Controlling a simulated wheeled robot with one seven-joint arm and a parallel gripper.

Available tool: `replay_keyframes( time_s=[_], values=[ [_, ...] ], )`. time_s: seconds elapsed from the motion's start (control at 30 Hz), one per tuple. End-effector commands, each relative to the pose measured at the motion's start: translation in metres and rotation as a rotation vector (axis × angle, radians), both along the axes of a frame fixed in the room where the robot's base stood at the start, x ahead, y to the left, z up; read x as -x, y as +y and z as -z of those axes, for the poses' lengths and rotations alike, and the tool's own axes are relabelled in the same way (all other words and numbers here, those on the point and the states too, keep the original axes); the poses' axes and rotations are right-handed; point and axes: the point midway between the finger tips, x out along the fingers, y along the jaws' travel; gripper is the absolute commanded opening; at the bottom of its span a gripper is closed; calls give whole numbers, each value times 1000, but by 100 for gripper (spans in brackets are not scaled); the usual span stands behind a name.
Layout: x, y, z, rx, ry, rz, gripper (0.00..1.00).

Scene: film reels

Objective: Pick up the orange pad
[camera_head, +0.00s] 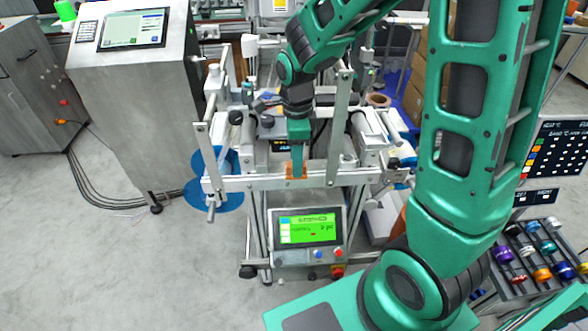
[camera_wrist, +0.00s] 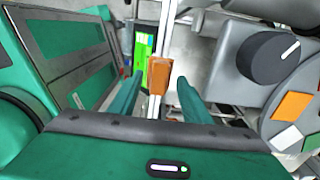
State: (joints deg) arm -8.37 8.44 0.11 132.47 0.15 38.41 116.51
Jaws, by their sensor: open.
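The orange pad (camera_head: 289,171) is a small block on the horizontal metal bar at the front of the machine. In the wrist view the orange pad (camera_wrist: 160,75) shows between my two green fingers, seen from above. My gripper (camera_head: 298,166) points down at it, with its fingertips at or just above the pad in the head view. In the wrist view my gripper (camera_wrist: 159,80) is open, with a finger on each side of the pad and visible gaps. I cannot tell how far down the pad the fingertips reach. The fingers partly hide the pad in the head view.
The metal bar (camera_head: 245,183) runs left and right under the pad, with upright posts (camera_head: 335,130) close by. A control box with a green screen (camera_head: 309,229) sits below. Blue discs (camera_head: 228,200) are at left. Open floor (camera_head: 110,260) lies front left.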

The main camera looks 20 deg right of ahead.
Motion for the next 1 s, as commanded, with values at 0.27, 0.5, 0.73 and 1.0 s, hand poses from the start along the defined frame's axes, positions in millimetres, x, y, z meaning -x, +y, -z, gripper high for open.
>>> replay_keyframes(
  time_s=[0.27, 0.5, 0.73, 1.0],
  values=[
    [0, 0, 23, 0, 0, 0, 44],
    [0, 0, 23, 0, 0, 0, 32],
    [0, 0, 23, 0, -1, -1, 7],
    [-1, 0, 18, 0, -2, -1, 7]
  ],
)
